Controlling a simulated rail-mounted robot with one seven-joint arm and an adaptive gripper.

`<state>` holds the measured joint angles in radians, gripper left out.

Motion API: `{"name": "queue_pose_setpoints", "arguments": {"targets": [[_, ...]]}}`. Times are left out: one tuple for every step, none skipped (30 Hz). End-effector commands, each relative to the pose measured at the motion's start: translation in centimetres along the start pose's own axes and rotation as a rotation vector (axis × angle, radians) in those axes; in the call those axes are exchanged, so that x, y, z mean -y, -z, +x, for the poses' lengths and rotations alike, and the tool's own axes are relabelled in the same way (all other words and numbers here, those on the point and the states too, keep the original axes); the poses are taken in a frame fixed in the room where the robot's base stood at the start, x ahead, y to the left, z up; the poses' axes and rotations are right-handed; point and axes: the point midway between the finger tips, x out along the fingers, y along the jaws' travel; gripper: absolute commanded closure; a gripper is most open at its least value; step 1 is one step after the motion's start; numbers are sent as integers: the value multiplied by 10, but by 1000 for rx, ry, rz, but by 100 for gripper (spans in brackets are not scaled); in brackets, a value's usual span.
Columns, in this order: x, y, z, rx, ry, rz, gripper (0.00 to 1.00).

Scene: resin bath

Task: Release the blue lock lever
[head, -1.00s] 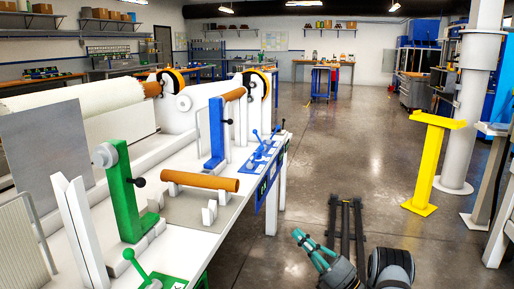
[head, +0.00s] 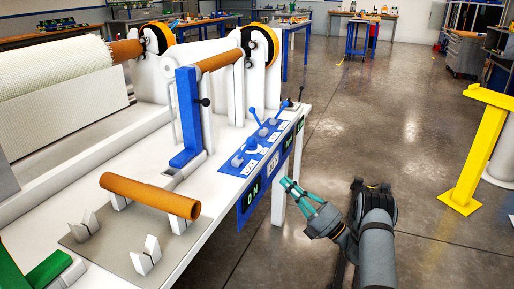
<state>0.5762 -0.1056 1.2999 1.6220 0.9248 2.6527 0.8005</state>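The blue control panel (head: 238,167) lies on the right edge of the white bench. A blue lever (head: 256,117) with a ball end stands up from it, and a second blue lever (head: 283,109) stands farther back. The frames do not show which one is the lock lever. A blue upright arm (head: 187,115) with a black knob (head: 204,101) stands left of the panel. My gripper (head: 289,187), with teal fingers, is off the bench's right side, below and to the right of the levers, apart from them. It looks empty; its finger gap is too small to judge.
An orange-brown roller (head: 150,195) lies across white supports on the near bench. A green part (head: 40,272) is at lower left. A yellow stand (head: 472,150) is at right. Open floor lies between bench and stand.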

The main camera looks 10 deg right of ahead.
Motion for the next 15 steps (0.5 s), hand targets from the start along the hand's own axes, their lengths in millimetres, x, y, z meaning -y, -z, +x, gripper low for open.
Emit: {"name": "queue_pose_setpoints", "arguments": {"targets": [[0, 0, 0, 0, 0, 0, 100], [0, 0, 0, 0, 0, 0, 100], [0, 0, 0, 0, 0, 0, 100], [0, 0, 0, 0, 0, 0, 100], [0, 0, 0, 0, 0, 0, 100], [0, 0, 0, 0, 0, 0, 100], [0, 0, 0, 0, 0, 0, 100], [0, 0, 0, 0, 0, 0, 100], [0, 0, 0, 0, 0, 0, 100], [0, 0, 0, 0, 0, 0, 100], [0, 0, 0, 0, 0, 0, 100], [0, 0, 1, -1, 0, 0, 100], [0, 0, 2, -1, 0, -1, 100], [0, 0, 4, -2, 0, -1, 100], [0, 1, 7, -3, 0, -1, 100]]}}
